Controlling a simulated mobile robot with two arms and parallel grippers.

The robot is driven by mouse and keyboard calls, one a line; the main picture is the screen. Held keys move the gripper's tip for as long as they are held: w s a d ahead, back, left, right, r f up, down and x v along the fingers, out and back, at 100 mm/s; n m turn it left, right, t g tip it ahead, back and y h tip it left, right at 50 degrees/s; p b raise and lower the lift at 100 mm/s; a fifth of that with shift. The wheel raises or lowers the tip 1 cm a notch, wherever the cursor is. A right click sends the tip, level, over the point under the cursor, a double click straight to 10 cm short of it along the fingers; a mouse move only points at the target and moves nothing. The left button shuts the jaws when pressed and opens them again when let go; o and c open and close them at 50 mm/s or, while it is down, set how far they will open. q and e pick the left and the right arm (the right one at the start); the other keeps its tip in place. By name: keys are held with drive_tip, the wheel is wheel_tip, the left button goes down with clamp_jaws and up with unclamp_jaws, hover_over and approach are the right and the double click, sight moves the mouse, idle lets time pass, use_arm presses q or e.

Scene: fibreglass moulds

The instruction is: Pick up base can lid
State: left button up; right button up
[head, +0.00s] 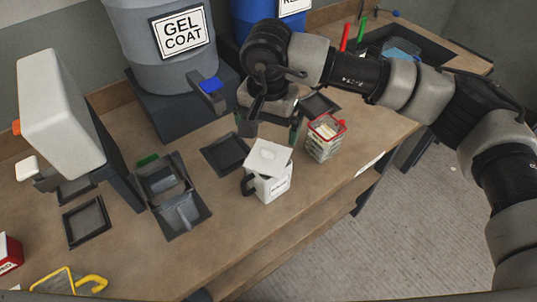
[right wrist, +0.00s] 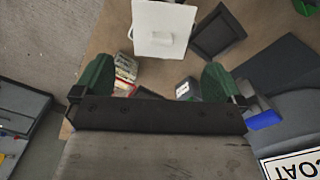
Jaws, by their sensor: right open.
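The base can (head: 272,187) is a white square can with a dark handle and a small label, upright on the bench. Its flat white lid (head: 268,157) lies on top of it. In the right wrist view the lid (right wrist: 163,30) shows from above as a white square with a small raised grip in the middle. My right gripper (head: 276,120) is behind and above the can, apart from the lid. It is open, and its green finger pads (right wrist: 156,80) stand wide apart with nothing held. My left gripper is not in view.
A red-rimmed basket of small packs (head: 322,140) stands right of the can. Dark square frames (head: 225,153) and a dark mould (head: 172,195) lie to its left. The gel coat drum (head: 160,45) stands behind. The bench's front edge is close to the can.

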sight(268, 150)
wheel_tip(268, 150, down, 4)
drive_tip(key=shift+r+p, duration=0.25)
drive_tip(key=shift+p, duration=0.15)
drive_tip(key=shift+w+f+p, duration=0.1)
drive_tip(key=shift+f+p, duration=0.45)
drive_tip(key=f+p, duration=0.1)
drive_tip(key=f, duration=0.2)
drive_tip(key=shift+w+f+p, duration=0.2)
drive_tip(key=shift+f+p, duration=0.1)
drive_tip(key=shift+p, duration=0.1)
drive_tip(key=shift+f, duration=0.4)
drive_tip(key=shift+c, duration=0.5)
drive_tip(key=c, duration=0.5)
drive_tip(key=shift+c, duration=0.2)
